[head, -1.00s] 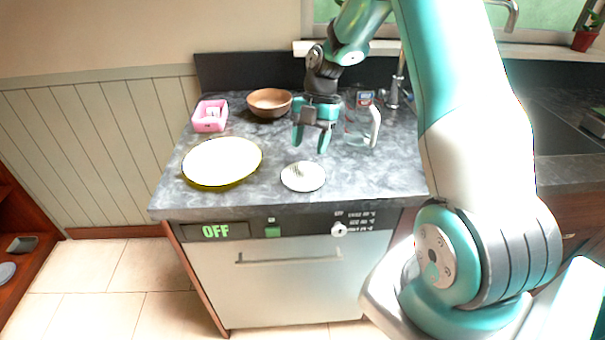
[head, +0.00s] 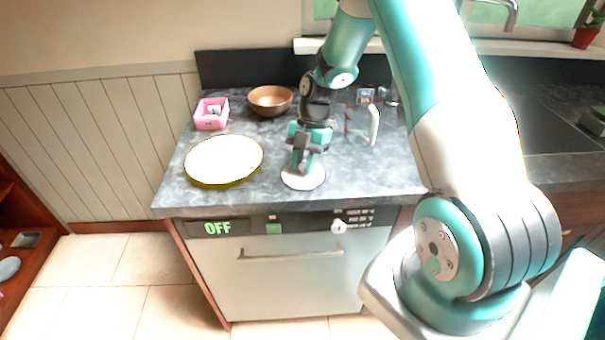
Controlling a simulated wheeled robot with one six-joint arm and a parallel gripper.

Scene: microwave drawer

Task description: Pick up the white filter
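A round white disc (head: 303,178), which looks like the white filter, lies on the grey counter near its front edge. In the earlier view a small raised part shows at its middle. My gripper (head: 304,168) points down right over the disc, with its teal fingertips at the disc's middle. The fingers look close together and hide the raised part. I cannot tell whether they are shut on it or still apart around it. The disc lies flat on the counter.
A large cream plate (head: 223,160) lies to the left. A pink box (head: 211,115), a brown bowl (head: 269,100) and a clear jug with a white handle (head: 373,125) stand further back. Below the counter front is an appliance (head: 270,275) with an OFF display (head: 217,228).

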